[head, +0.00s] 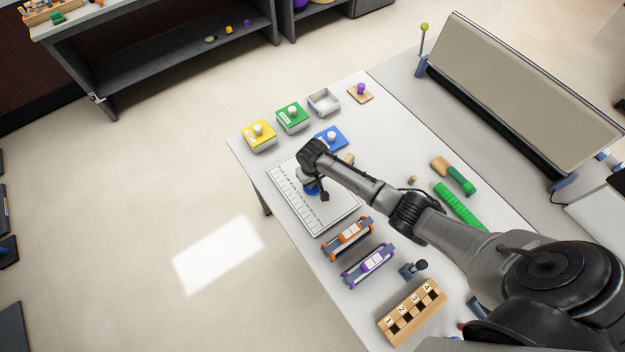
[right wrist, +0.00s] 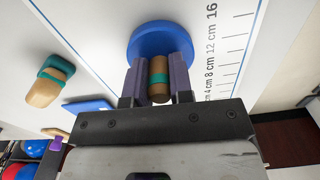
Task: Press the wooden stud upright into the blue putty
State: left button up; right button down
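The blue putty (head: 313,191) is a round disc on the white ruled board (head: 325,215); in the head view my arm partly covers it. The right wrist view shows the blue putty (right wrist: 165,38) just beyond the fingertips. My right gripper (head: 310,183) is over the putty. In the right wrist view its purple fingers (right wrist: 160,60) are closed on the wooden stud (right wrist: 158,88), a brown cylinder with a teal band. The stud points toward the putty; its far end is hidden, so I cannot tell whether it touches. My left gripper is not in view.
Yellow (head: 259,135), green (head: 292,117) and blue (head: 330,138) knobbed lids stand beyond the board. Orange (head: 347,238) and purple (head: 368,265) holders and a numbered wooden block (head: 411,313) lie nearer. A wood-and-teal piece (right wrist: 45,83) lies beside the board.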

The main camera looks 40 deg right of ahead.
jog(key=c, duration=0.9)
grip_release()
notch_tip(320, 180, up, 12)
jog(key=shift+f+p, duration=0.1)
jog(key=shift+p, duration=1.1)
notch_tip(320, 180, up, 9)
jog(key=p, duration=0.9)
jog(key=shift+p, duration=0.35)
